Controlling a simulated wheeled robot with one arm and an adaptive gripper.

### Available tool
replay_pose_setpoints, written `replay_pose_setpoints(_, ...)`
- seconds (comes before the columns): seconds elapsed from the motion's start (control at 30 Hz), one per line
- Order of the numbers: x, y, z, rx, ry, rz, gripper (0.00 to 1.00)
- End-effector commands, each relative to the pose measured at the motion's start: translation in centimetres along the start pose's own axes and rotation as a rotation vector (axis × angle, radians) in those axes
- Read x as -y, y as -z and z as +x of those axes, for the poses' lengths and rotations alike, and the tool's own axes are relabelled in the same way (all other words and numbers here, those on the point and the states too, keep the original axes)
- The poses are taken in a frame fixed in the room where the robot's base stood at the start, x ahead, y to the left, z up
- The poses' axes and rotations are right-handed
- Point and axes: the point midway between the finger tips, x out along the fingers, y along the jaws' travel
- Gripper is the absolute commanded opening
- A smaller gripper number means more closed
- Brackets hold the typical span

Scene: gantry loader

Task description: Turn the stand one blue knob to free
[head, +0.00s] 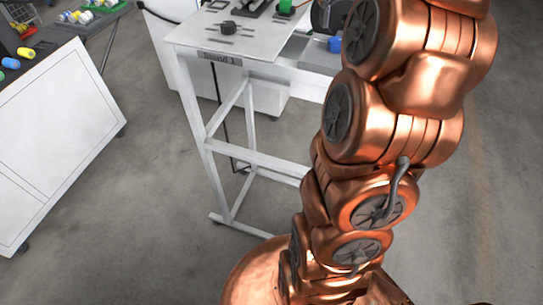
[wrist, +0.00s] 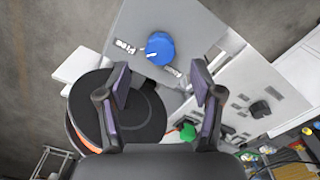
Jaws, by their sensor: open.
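The blue knob (wrist: 159,48) sits on a grey plate (wrist: 185,22) in the wrist view, with a "Free" label (wrist: 124,46) to its left and a second label, hard to read, below right. A small white mark shows on the knob's lower left side. My gripper (wrist: 161,82) is open and empty, its two dark fingers apart; the knob appears between and beyond the fingertips, and I see no contact. In the head view the blue knob (head: 335,45) shows just left of my copper arm, beside the table labelled Stand 1 (head: 220,56). My gripper is not visible there.
A large black disc (wrist: 143,122) lies close by the left finger. A black knob (head: 228,27) and a green part (head: 286,6) are on the stand top. A white cabinet (head: 62,120) with coloured parts stands at left. The floor between is clear.

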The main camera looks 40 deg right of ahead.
Motion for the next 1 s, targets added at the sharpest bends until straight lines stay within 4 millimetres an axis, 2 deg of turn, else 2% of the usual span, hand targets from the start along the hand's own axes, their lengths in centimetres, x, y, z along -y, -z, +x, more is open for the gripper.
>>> replay_pose_setpoints(0.2, -0.1, -0.1, -1.6, -0.003, -0.002, 0.005, 0.66)
replay_pose_setpoints(0.67, -0.1, 0.0, -3.1, 0.0, -0.001, 0.003, 0.66)
replay_pose_setpoints(1.0, 3.4, -1.1, -0.9, 0.016, 0.004, -0.042, 0.66)
